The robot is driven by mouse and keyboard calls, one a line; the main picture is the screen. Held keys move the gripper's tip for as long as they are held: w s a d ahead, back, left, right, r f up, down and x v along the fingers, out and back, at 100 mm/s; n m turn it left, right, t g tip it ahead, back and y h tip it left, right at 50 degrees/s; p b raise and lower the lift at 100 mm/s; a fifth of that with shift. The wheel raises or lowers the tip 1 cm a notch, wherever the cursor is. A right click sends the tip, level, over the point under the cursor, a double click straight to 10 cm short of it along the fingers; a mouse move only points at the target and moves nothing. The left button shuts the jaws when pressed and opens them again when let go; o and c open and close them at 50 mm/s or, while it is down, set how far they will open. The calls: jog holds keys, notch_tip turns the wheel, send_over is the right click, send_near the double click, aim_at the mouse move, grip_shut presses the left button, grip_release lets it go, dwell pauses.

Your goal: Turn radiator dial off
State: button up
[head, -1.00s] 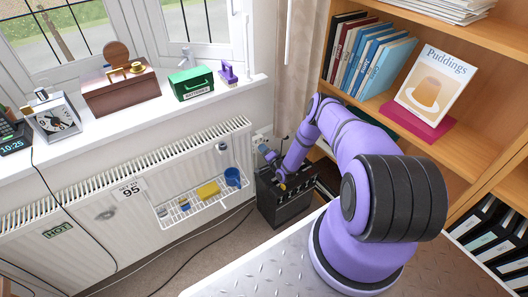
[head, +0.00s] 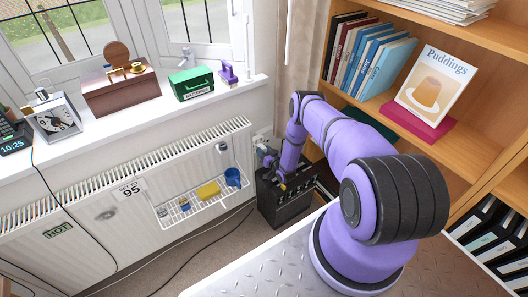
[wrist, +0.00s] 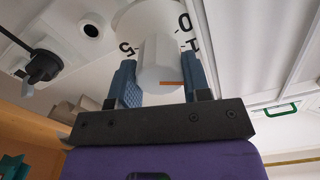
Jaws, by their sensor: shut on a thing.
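The radiator dial (wrist: 160,62) is a white knob below a wider white collar (wrist: 148,18) with dark numbers, of which 0, 1 and 5 show in the wrist view. An orange mark sits on the knob's right side. My gripper (wrist: 162,82) has its blue fingers on either side of the knob, shut on it. In the head view my gripper (head: 268,158) is at the right end of the white radiator (head: 100,215); the dial is mostly hidden there.
A dark crate-like box (head: 285,200) stands on the floor below my gripper. A wire rack (head: 200,203) with a blue cup and yellow sponge hangs on the radiator. The bookcase (head: 390,110) is close on the right, the windowsill (head: 150,115) above.

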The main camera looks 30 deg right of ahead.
jog(key=n, duration=0.5)
jog(key=shift+a+n, duration=0.15)
jog(key=shift+n, duration=2.25)
jog(key=o, duration=0.9)
jog(key=s, duration=1)
jog(key=shift+s+d, duration=0.25)
jog(key=shift+s, duration=0.15)
jog(key=shift+a+f, duration=0.1)
